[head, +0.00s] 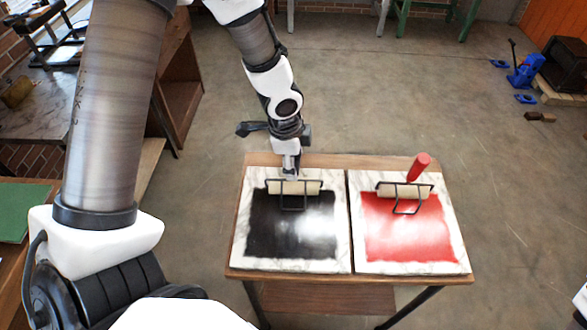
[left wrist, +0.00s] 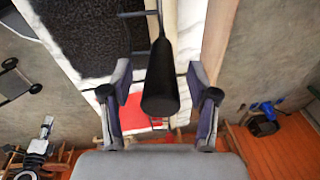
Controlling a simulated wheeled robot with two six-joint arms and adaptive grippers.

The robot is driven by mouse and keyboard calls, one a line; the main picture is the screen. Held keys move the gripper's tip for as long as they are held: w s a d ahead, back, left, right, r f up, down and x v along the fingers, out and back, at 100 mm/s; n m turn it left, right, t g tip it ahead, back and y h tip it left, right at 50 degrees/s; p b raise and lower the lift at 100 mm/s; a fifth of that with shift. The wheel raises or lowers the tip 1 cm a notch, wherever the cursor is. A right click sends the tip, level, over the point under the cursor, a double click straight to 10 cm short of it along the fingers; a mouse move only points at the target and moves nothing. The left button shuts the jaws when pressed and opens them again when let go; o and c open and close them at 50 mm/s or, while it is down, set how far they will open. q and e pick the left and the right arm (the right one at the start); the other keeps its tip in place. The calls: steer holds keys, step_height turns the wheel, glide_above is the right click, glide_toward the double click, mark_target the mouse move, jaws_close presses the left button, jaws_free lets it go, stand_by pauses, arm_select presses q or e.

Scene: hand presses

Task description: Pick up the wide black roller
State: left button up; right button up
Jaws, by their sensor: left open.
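The wide black roller has a cream cylinder (head: 283,187) and a dark wire frame, and rests at the back of the black-inked slab (head: 240,240). Its black handle (left wrist: 162,82) shows in the left wrist view. My left gripper (head: 290,172) is over the handle end, pointing down. In the left wrist view its two fingers (left wrist: 160,75) stand apart on either side of the handle, with gaps visible. In the head view the gripper hides the handle.
A second roller with a red handle (head: 419,166) lies on the red-inked slab (head: 360,250), right of the black one. Both slabs sit on a small wooden table (head: 300,160). Open floor surrounds the table at right. A wooden cabinet (head: 178,75) stands at left.

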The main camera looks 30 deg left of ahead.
arm_select(q)
steer(key=shift+w+d+f, duration=0.1)
steer(key=shift+w+f, duration=0.4)
steer(key=shift+f, duration=0.4)
steer(key=shift+s+r, duration=0.25)
steer(key=shift+s, duration=0.05)
steer(key=shift+c, duration=1.1)
steer(key=shift+s, duration=0.1)
steer(key=c, duration=0.5)
jaws_close()
arm_select(e)
steer(key=shift+w+d+f, duration=0.1)
steer(key=shift+w+f, duration=0.05)
steer(key=shift+f, duration=0.2)
